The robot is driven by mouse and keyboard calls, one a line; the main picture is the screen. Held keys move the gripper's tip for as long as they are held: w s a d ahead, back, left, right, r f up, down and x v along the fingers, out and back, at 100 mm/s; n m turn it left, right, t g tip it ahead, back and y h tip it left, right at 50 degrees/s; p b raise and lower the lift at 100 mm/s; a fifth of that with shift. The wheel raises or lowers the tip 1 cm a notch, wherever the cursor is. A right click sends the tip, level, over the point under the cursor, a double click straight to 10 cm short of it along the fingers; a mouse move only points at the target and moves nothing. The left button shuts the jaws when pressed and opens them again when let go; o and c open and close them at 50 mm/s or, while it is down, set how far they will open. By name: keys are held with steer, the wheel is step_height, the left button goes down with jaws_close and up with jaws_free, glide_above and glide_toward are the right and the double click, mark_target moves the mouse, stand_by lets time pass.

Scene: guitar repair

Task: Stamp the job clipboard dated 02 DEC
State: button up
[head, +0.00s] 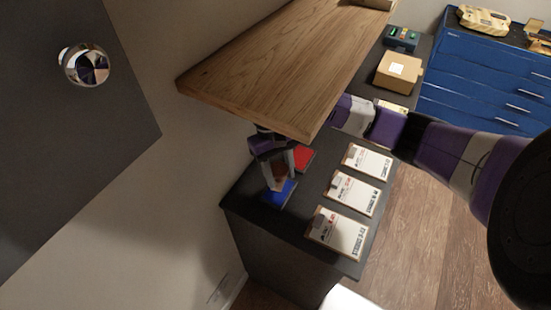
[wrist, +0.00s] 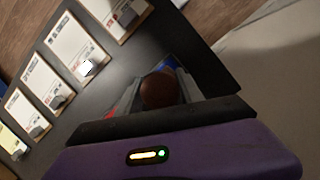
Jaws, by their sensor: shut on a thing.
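My gripper (head: 276,170) is shut on a stamp with a round brown wooden handle (wrist: 158,91). It is at the blue ink pad (head: 281,194) on the dark bench, beside the red ink pad (head: 302,156). I cannot tell whether the stamp touches the blue pad; the fingers hide its lower part. In the head view a near clipboard (head: 338,230), a middle clipboard (head: 353,193) and a far clipboard (head: 368,162) lie in a row to the right of the pads. Their dates are too small to read. Clipboards also show at the left of the wrist view (wrist: 77,45).
A wooden shelf board (head: 280,65) hangs over the bench's far part, close to my gripper. A cardboard box (head: 398,73) and a dark teal device (head: 402,38) sit farther back. A blue drawer cabinet (head: 480,80) stands at the back right.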

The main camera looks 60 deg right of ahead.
mark_target(279, 180)
steer(key=shift+w+d+f, duration=0.1)
steer(key=shift+w+d, duration=0.2)
steer(key=shift+w, duration=0.05)
step_height(279, 180, down, 3)
steer(key=b, duration=0.4)
steer(key=shift+f, duration=0.5)
stand_by(3.0)
